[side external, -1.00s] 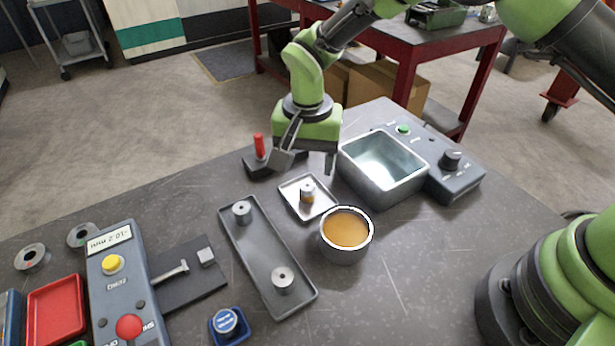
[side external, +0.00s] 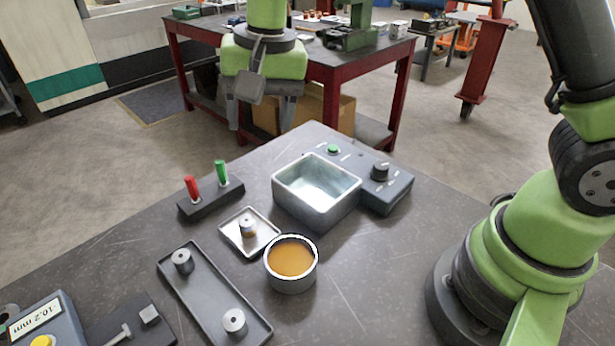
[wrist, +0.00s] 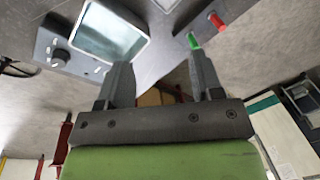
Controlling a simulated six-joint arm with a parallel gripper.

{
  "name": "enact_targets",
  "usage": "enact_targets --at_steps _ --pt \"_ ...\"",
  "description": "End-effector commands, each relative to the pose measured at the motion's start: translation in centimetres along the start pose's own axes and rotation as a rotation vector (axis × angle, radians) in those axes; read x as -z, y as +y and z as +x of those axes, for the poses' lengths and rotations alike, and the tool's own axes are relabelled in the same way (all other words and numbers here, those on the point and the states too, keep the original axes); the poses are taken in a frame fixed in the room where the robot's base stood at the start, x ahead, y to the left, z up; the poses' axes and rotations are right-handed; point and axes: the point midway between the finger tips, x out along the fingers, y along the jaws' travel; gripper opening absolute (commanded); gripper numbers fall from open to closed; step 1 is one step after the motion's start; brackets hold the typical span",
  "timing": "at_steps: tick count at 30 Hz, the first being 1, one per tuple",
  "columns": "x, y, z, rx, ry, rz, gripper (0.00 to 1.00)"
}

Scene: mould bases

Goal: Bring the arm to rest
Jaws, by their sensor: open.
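My gripper (side external: 260,112) is open, with nothing between its fingers. It hangs, fingers down, beyond the far side of the grey table (side external: 340,285) in the side view, above and behind the metal basin (side external: 316,190). In the wrist view, its two spread fingers (wrist: 160,68) show with a clear gap between them.
A dark stand holds a red peg (side external: 193,188) and a green peg (side external: 221,172). A small tray (side external: 230,236) with one metal piece, a round pot of amber content (side external: 291,262) and a long tray (side external: 207,300) with two cylinders stand nearer. A red bench (side external: 340,72) is behind.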

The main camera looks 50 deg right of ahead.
Motion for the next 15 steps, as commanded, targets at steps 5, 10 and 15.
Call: enact_targets --at_steps 5,10,15 --pt "-1.1 4.2 -7.1 0.113 0.074 -0.062 0.6" --pt "-3.5 8.7 -11.5 0.2 0.163 -0.13 0.6" --pt "-6.7 13.0 -13.6 0.267 0.268 -0.198 0.6"
